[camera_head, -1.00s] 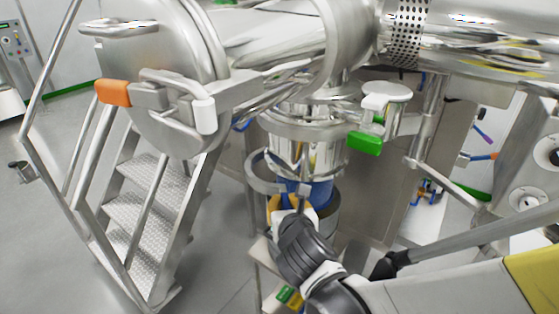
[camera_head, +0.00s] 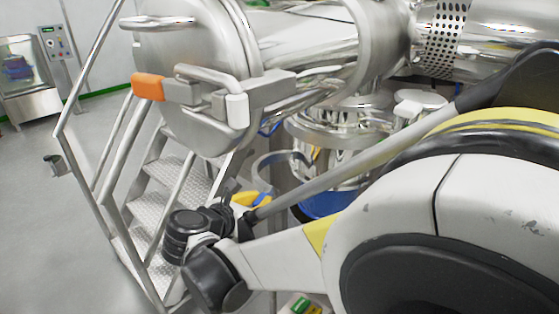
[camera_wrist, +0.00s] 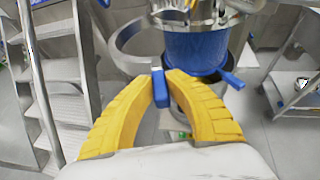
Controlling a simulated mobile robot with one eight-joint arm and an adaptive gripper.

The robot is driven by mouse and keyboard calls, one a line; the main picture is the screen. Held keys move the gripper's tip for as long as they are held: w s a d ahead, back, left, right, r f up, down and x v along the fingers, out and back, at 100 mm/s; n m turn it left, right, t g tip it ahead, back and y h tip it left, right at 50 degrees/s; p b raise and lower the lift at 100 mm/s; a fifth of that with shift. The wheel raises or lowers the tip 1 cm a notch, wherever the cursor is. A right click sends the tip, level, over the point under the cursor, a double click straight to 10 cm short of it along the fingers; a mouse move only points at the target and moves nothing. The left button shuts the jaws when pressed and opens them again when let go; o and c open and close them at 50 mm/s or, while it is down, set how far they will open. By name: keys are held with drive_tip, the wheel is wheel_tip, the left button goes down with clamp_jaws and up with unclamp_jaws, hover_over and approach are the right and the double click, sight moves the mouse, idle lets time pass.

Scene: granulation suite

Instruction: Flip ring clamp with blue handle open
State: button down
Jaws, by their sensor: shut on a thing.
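The ring clamp is a silvery metal band with a blue handle. Its curved half shows in the wrist view (camera_wrist: 122,61), swung out to the left of the blue collar (camera_wrist: 196,50) of the vessel, with a gap between. My gripper (camera_wrist: 161,77) has its yellow fingers shut on the blue handle (camera_wrist: 160,92). In the head view the clamp half (camera_head: 262,163) stands out left of the vessel, and my gripper (camera_head: 256,198) is just below it.
Metal steps with a rail (camera_head: 180,180) stand close left of my gripper. A large drum door with an orange handle (camera_head: 148,87) is above. Another blue lever (camera_wrist: 232,80) sticks out right of the collar. A steel stand (camera_wrist: 296,85) is at right.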

drive_tip(key=shift+w+a+r, duration=0.1)
drive_tip(key=c, duration=1.3)
unclamp_jaws()
drive_tip(key=shift+w+a, duration=0.1)
drive_tip(key=shift+c, duration=0.2)
drive_tip(key=v, duration=0.7)
drive_tip(key=shift+s, duration=0.4)
drive_tip(key=shift+a, duration=0.2)
